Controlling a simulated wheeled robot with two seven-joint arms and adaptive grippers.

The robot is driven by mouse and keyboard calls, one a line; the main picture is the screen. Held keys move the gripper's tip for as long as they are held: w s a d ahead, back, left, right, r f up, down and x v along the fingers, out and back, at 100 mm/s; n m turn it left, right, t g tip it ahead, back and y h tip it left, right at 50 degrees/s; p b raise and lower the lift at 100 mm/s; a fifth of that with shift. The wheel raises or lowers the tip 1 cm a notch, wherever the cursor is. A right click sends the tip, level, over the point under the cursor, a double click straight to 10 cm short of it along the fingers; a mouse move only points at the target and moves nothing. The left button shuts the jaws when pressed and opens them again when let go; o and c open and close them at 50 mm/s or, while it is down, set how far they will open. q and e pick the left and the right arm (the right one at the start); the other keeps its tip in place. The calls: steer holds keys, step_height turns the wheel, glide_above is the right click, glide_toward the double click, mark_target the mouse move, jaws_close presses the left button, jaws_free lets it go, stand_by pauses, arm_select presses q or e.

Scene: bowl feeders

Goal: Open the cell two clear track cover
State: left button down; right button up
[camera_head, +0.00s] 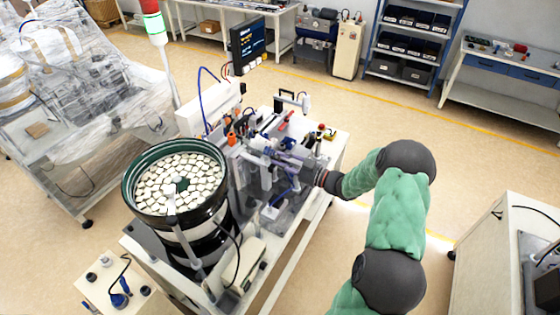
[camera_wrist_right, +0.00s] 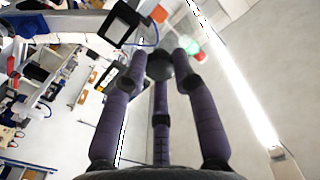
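The bowl feeder (camera_head: 133,207) has a dark green rim and is full of pale flat parts. It stands on a white-topped cell (camera_head: 182,288) with a crowded mechanism (camera_head: 262,140) beside the bowl. I cannot make out the clear track cover for certain among the mechanism's small parts. My right gripper (camera_head: 284,158) reaches in from the right over the mechanism; its fingers blend with the parts there. My left gripper is not in view.
A machine wrapped in plastic (camera_head: 95,110) stands at the left. A monitor (camera_head: 247,45) and a signal tower (camera_head: 155,25) rise behind the cell. A small table (camera_head: 120,290) with blue tools is at the front left. Open floor (camera_head: 345,110) lies behind and right of the cell.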

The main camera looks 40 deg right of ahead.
steer(key=shift+o, duration=0.7)
steer(key=shift+d+r, duration=0.1)
steer(key=shift+r, duration=0.05)
steer(key=shift+s, duration=0.1)
steer(key=v, duration=1.1)
steer(key=shift+s+d, duration=0.15)
steer(key=shift+s, duration=0.2)
